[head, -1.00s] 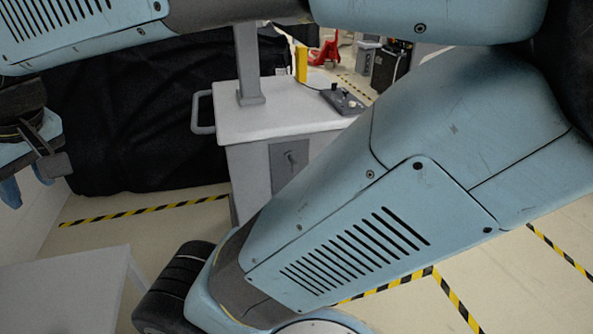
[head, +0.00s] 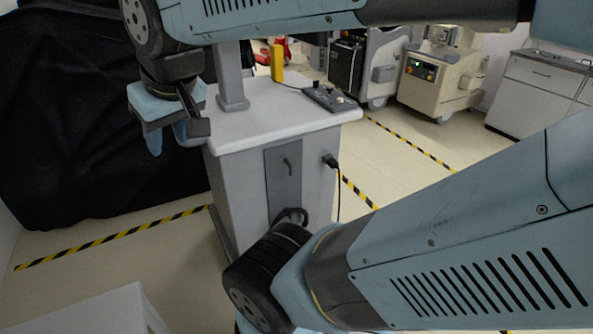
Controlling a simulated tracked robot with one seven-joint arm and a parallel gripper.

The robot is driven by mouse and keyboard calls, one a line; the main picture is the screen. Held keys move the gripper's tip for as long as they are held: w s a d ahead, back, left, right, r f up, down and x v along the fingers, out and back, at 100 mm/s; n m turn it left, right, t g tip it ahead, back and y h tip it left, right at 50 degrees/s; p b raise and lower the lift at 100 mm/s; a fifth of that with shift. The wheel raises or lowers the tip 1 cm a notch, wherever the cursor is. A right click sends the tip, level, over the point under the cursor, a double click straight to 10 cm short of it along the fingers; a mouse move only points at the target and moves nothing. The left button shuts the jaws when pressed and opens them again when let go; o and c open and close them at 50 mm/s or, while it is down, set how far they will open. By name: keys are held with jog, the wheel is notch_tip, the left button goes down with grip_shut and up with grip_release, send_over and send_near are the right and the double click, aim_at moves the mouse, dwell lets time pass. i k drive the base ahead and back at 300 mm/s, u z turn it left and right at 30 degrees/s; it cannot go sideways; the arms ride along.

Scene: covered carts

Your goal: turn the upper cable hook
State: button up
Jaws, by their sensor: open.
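The cart (head: 236,137) is a pale grey cabinet with a white top and a darker grey panel (head: 284,188) on its front. A small dark hook (head: 289,163) sticks out from the upper part of that panel; I take it for the upper cable hook. A dark rounded part (head: 291,215) shows lower on the panel, partly behind my arm. My gripper (head: 168,138) hangs left of the cart top, with blue fingers pointing down. It is open and appears empty, apart from the hook.
A black plug (head: 330,160) with a hanging cable sits on the cart's right side. A control box (head: 329,97) and yellow block (head: 277,62) stand on top. Black draped cloth (head: 90,110) fills the left. A white surface (head: 95,312) is at front left.

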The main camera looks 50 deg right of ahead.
aim_at(284, 158)
jog(key=u, duration=0.45)
jog(key=i, duration=0.15)
jog(key=z, duration=1.35)
jog(key=k, duration=0.2)
jog(key=z, duration=0.75)
jog(key=i, duration=0.25)
jog(key=u, duration=2.05)
jog(key=k, duration=1.15)
jog(key=z, duration=1.2)
